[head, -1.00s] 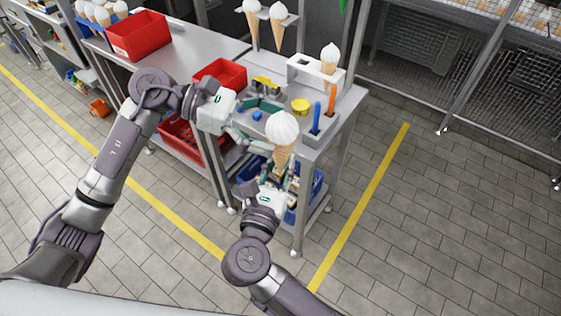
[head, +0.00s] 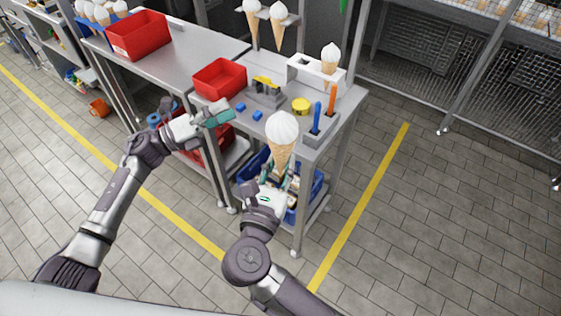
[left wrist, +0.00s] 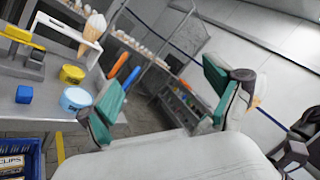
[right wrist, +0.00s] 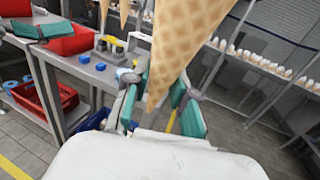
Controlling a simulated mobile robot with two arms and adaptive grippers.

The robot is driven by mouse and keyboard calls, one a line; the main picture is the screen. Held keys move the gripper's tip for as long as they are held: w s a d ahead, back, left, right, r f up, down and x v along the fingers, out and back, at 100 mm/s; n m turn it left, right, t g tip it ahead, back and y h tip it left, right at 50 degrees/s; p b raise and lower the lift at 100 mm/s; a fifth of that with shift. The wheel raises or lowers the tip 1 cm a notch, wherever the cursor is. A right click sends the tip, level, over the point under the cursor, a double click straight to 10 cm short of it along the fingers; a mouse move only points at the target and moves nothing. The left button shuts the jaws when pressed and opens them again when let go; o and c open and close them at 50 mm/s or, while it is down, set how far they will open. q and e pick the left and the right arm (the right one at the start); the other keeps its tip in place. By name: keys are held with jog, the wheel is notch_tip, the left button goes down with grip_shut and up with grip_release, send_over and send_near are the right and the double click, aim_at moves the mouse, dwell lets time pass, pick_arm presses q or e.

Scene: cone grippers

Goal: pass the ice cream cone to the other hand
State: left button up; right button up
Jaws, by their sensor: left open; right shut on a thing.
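The ice cream cone, a tan waffle cone with white swirled ice cream (head: 282,127), stands upright in my right gripper (head: 276,182), in front of the small table. In the right wrist view its waffle part (right wrist: 185,45) rises from between the green fingers (right wrist: 160,103), which are shut on it. The ice cream is out of that view. My left gripper (head: 214,117) is open and empty, to the left of the cone and apart from it. Its green fingers are spread wide in the left wrist view (left wrist: 160,92). It also shows at the upper left of the right wrist view (right wrist: 38,28).
The small table (head: 345,98) holds a red bin (head: 220,78), blue cubes (head: 257,115), a yellow tub (head: 301,105), a holder with blue and orange sticks (head: 320,128), and a white stand (head: 316,72) with another cone. A blue crate (head: 314,190) sits below. Floor at right is clear.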

pick_arm(q)
jog(key=s+a+f+n+t+y, duration=0.1)
jog(key=a+f+n+t+y, duration=0.4)
jog(key=f+n, duration=0.7)
jog(key=a+f+n+y, duration=0.3)
jog(key=f+n+y, duration=0.45)
jog(key=f, duration=0.75)
jog(key=s+a+f+n+g+y, duration=0.1)
jog(key=s+f+n, duration=0.25)
jog(key=f, duration=0.25)
jog(key=s+f+n+g+y, duration=0.1)
jog(key=s+f+n+y, duration=0.1)
jog(key=s+f, duration=0.3)
jog(key=s+f+n+g+y, duration=0.2)
jog(key=s+f+n+g, duration=0.3)
jog(key=s+f, duration=1.05)
jog(key=s+d+f+n+g, duration=0.1)
jog(key=s+f+n+g, duration=0.1)
jog(key=s, duration=1)
jog(key=s+d+f+n+g, duration=0.1)
jog(key=s+f+g, duration=0.3)
jog(key=s, duration=0.8)
jog(key=shift+s+d+f+n+g+y, duration=0.25)
jog(key=shift+s+f+n+g+y, duration=0.15)
jog(key=shift+f+n, duration=0.4)
jog(key=shift+w+r, duration=0.1)
jog(key=shift+r, duration=0.05)
